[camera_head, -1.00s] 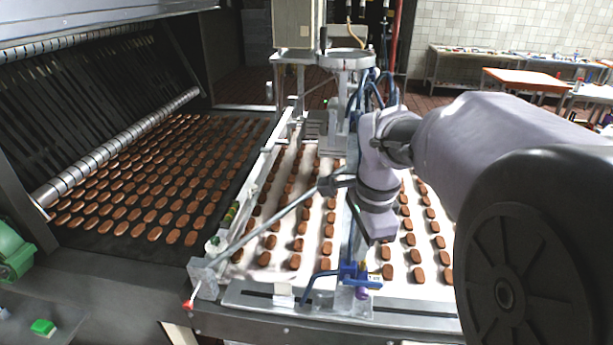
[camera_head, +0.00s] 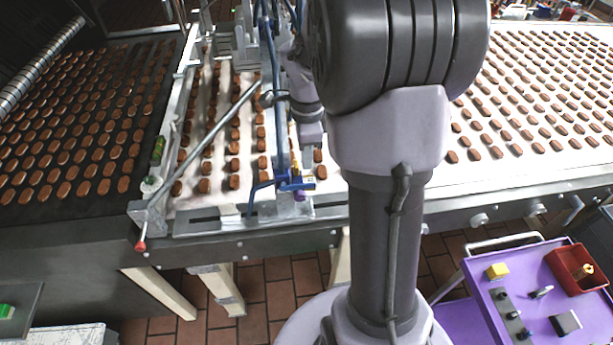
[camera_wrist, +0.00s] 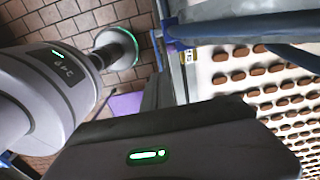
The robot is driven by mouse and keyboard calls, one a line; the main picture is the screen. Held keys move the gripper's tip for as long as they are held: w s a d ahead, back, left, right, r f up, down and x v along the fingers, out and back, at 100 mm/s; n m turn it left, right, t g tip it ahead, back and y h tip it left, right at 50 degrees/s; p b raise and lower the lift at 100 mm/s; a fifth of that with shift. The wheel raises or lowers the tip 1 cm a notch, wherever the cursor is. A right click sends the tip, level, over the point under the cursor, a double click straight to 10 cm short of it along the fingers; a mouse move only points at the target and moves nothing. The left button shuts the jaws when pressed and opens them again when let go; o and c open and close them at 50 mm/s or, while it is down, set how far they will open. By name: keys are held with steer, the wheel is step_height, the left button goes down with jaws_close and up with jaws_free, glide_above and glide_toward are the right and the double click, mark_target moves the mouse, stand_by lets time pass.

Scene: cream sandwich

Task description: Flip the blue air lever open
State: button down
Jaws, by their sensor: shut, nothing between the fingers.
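The blue air lever (camera_head: 259,190) is a bent blue handle on a blue valve body (camera_head: 291,182) at the front edge of the depositing machine. The handle reaches out to the left of the valve and slopes down. Blue parts of the valve (camera_wrist: 172,42) also show near the top middle of the wrist view. My gripper (camera_head: 301,151) hangs just above and slightly right of the valve in the head view, shut and empty. Its fingertips are partly hidden, and I cannot tell whether they touch the valve or the lever.
Rows of brown biscuits lie on the white belt (camera_head: 335,196) and the dark belt at left. A purple cart (camera_head: 474,311) stands at front right. Blue hoses and a post (camera_head: 278,100) rise beside my gripper.

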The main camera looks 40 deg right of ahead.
mark_target(313, 183)
step_height(313, 183, down, 7)
steer(key=shift+r+b, duration=0.2)
steer(key=shift+b, duration=0.15)
steer(key=f+y+b, duration=0.1)
steer(key=f+t+y+b, duration=0.1)
steer(key=y, duration=0.1)
steer(key=d+f+t+y+b, duration=0.1)
steer(key=shift+s+d+f+b, duration=0.1)
steer(key=shift+s+f+b, duration=0.05)
steer(key=shift+s+b, duration=0.2)
step_height(313, 183, down, 2)
steer(key=t+y+b, duration=0.2)
steer(key=y, duration=0.1)
steer(key=shift+f+y, duration=0.1)
steer(key=shift+y, duration=0.2)
steer(key=f+t+y+b, duration=0.1)
steer(key=y, duration=0.1)
steer(key=w+a+f+t+y+b, duration=0.1)
steer(key=f+y, duration=0.1)
steer(key=a+f+t+y+b, duration=0.1)
steer(key=t+y+b, duration=0.1)
steer(key=y, duration=0.1)
steer(key=shift+w+a+f, duration=0.15)
steer(key=shift+a, duration=0.05)
steer(key=shift+w+a+f+b, duration=0.15)
steer(key=shift+a+b, duration=0.1)
steer(key=shift+b, duration=0.05)
steer(key=shift+a, duration=0.1)
